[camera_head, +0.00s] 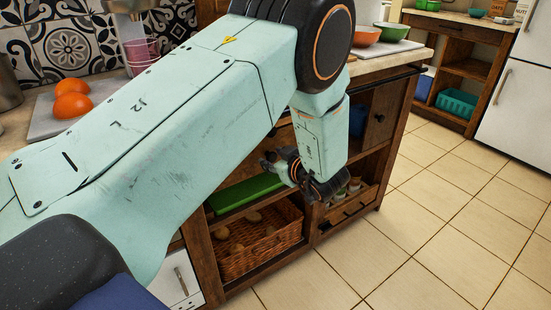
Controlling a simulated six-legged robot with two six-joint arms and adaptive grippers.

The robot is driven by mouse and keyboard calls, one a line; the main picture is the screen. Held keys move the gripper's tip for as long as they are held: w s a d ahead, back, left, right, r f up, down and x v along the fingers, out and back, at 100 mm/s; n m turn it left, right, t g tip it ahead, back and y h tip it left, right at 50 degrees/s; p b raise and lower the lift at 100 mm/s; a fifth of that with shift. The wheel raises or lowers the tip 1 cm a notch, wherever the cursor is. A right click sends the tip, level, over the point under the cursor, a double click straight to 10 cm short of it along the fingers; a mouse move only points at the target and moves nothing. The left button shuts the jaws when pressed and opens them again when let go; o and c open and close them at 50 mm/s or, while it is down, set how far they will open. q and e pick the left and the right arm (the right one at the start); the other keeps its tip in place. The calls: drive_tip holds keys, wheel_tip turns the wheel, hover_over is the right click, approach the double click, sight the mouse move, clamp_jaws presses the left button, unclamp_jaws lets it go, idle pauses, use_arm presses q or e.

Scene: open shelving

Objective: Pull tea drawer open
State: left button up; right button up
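A low wooden drawer (349,213) with a dark bar handle sits at the bottom right of the wooden shelf unit; it may be the tea drawer, but no label shows. Small jars (354,186) stand in or just above it, partly hidden. My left arm reaches across from the left and bends down in front of the unit. My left gripper (312,186) hangs just above and left of this drawer, apparently clear of its handle. Its fingers are dark and overlap, so their opening is unclear. My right gripper is out of view.
A wicker basket (262,243) and a green tray (243,194) sit on the shelves left of the drawer. Bowls (391,32) stand on the counter above. The tiled floor (440,210) to the right is clear. A white fridge (518,105) stands far right.

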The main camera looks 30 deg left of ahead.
use_arm(q)
clamp_jaws()
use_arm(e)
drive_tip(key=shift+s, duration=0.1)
use_arm(q)
drive_tip(key=shift+d+f, duration=0.1)
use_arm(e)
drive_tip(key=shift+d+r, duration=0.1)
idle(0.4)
